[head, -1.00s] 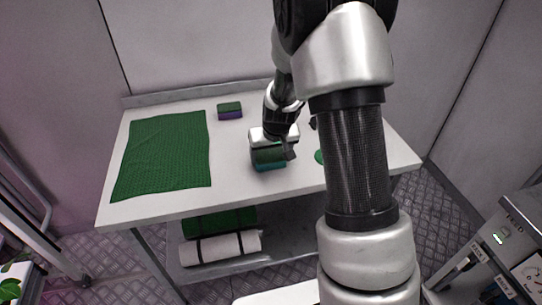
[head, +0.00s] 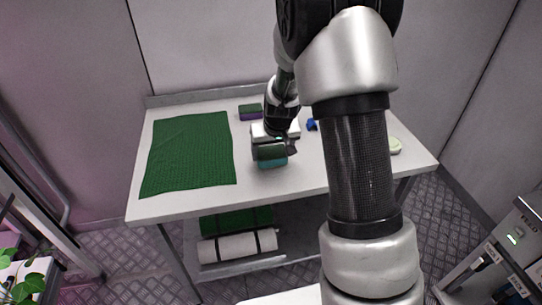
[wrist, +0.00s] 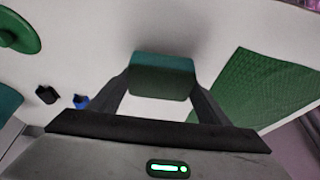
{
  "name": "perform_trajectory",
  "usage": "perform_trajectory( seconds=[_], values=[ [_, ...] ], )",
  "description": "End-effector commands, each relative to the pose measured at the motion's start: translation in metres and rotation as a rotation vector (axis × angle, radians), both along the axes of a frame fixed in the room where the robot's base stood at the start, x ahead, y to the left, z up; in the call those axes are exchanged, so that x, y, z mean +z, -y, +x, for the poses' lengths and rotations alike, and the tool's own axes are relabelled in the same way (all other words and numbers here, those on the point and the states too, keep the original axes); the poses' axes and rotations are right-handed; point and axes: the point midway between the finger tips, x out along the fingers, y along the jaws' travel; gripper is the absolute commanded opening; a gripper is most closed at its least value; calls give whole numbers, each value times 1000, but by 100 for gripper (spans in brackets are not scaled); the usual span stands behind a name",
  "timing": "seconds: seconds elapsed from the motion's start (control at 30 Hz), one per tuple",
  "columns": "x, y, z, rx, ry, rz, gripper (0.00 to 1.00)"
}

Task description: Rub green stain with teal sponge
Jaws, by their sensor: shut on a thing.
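The teal sponge (head: 272,162) has a dark green layer and is held between the fingers of my gripper (head: 270,152), low over the white table just right of the green cloth. In the wrist view the sponge (wrist: 160,77) sits between both fingers. I cannot tell whether it touches the table. No flat green stain is clearly visible; the table under the sponge is hidden. A round green thing (wrist: 17,32) shows at the top left of the wrist view; I cannot tell what it is.
A large green cloth (head: 190,152) covers the table's left side. A purple and green sponge (head: 250,111) lies at the back. A small blue thing (head: 312,125) and a pale piece (head: 394,145) lie to the right. My arm hides part of the table (head: 300,178).

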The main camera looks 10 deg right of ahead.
Motion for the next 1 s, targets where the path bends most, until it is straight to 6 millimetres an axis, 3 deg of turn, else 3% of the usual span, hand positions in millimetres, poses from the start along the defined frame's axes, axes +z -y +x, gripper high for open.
perform_trajectory(
  seconds=[0.5,1.0],
  values=[
    [49,4,5,-1,0,0,53],
    [54,4,6,0,-2,0,53]
  ],
)
